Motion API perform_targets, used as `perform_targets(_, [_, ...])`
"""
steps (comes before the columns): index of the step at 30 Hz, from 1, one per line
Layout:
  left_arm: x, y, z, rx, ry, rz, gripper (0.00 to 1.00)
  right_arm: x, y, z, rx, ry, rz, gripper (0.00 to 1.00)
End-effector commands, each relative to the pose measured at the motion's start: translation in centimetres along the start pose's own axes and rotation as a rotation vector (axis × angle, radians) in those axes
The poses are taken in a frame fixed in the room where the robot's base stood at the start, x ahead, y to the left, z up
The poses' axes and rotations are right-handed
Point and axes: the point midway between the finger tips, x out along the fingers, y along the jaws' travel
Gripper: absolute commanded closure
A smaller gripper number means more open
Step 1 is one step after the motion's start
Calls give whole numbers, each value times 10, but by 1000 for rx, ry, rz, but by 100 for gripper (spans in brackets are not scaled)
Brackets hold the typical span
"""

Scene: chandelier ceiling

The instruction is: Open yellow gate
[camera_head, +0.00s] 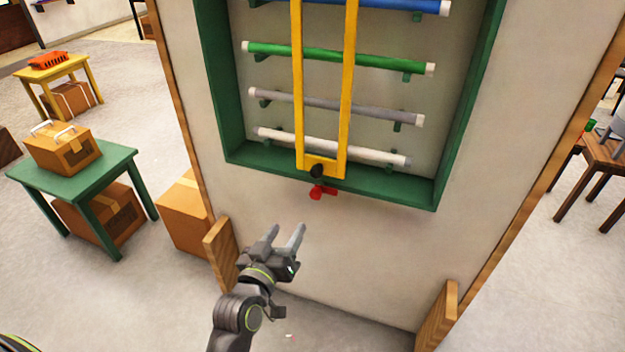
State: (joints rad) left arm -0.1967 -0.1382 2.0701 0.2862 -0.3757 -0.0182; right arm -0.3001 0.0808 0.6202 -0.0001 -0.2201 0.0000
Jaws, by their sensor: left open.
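The yellow gate (346,90) is a narrow upright frame across the front of a green rack (400,192) on the wall. A dark knob (318,171) sits on its lower bar. A red latch-like piece (321,191) is just below the knob at the rack's bottom edge. The gate stands across the rack in front of the coloured rods. My left gripper (285,234) is below and a little left of the red piece, open and empty, pointing up toward it and apart from it. My right gripper is not in view.
Behind the gate are blue, green (390,63), grey and white rods on pegs. At left stand a green table (125,160) with a cardboard box (62,150), and boxes on the floor. Wooden posts (437,315) flank the wall's base. A brown table (606,150) is at far right.

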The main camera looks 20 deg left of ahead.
Motion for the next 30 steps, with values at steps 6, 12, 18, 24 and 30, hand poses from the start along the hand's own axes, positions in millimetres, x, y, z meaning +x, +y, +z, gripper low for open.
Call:
perform_targets(6, [3, 8, -20, -8, 40, 16, 50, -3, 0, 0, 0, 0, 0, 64])
perform_targets(12, [29, 10, -23, -5, 39, 17, 50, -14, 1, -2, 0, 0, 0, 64])
perform_targets(18, [62, 10, -23, -5, 38, 16, 50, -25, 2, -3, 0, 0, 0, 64])
perform_targets(24, [94, 9, -23, -5, 37, 15, 50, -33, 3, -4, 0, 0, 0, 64])
perform_targets(30, [126, 10, -24, -5, 38, 15, 50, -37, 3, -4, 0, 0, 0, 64])
